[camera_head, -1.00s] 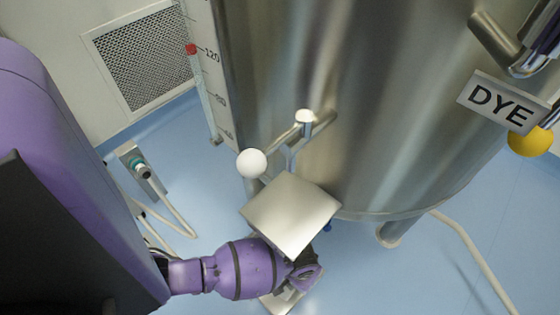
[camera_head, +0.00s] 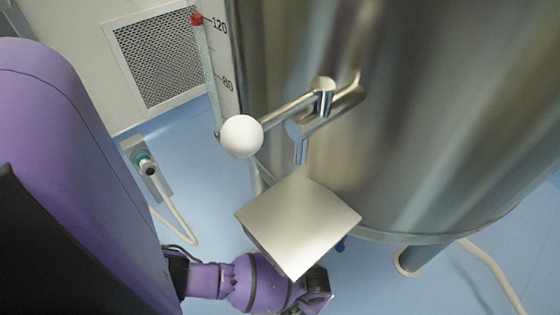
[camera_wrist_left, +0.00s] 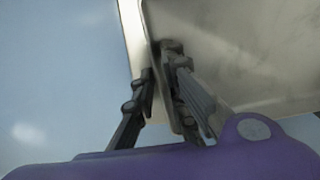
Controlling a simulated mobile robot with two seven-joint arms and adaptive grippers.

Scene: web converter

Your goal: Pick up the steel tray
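The steel tray (camera_head: 298,222) is a square, shiny plate-like piece in the head view, below and in front of the outlet of the big steel tank. My left arm comes in from the lower left, and its gripper is mostly hidden beneath the tray's front edge. In the left wrist view, the tray's underside and wall (camera_wrist_left: 235,50) fill the upper right. The fingers of my left gripper (camera_wrist_left: 158,62) are close together, one on each side of the tray's edge, and look clamped on it. My right gripper is in neither view.
The steel tank (camera_head: 430,120) stands right behind the tray. A valve lever with a white ball knob (camera_head: 241,136) and a spout (camera_head: 301,150) hang just above the tray. A socket with a cable (camera_head: 147,168) is at left. Blue floor (camera_head: 370,285) is open at lower right.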

